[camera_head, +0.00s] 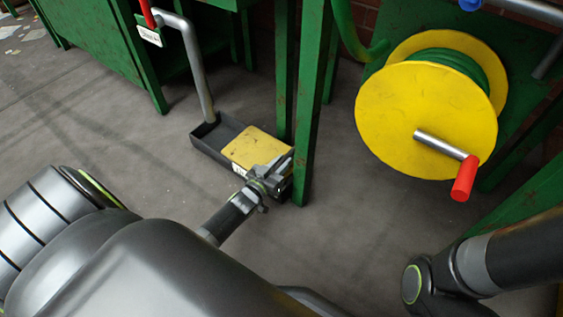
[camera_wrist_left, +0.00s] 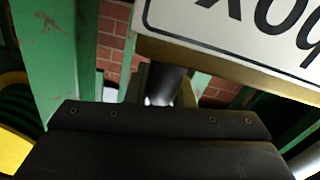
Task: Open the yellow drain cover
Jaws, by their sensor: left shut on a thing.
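The yellow drain cover (camera_head: 256,148) lies over the right part of a dark, low drain box (camera_head: 212,143) on the floor; the box's left end is uncovered. My left gripper (camera_head: 273,172) is at the cover's near right edge, shut on it. The fingers hide that edge, and I cannot tell whether the cover is lifted there. In the left wrist view, a white label with large black letters (camera_wrist_left: 245,25) is close at the top right, and the dark gripper body (camera_wrist_left: 160,140) fills the bottom. My right gripper is out of view.
A grey pipe (camera_head: 195,75) runs down into the box's left end. A green post (camera_head: 313,100) stands close to the right of the gripper. A yellow hose reel (camera_head: 400,110) with a red-handled crank (camera_head: 465,178) is at the right. Floor is clear left of the box.

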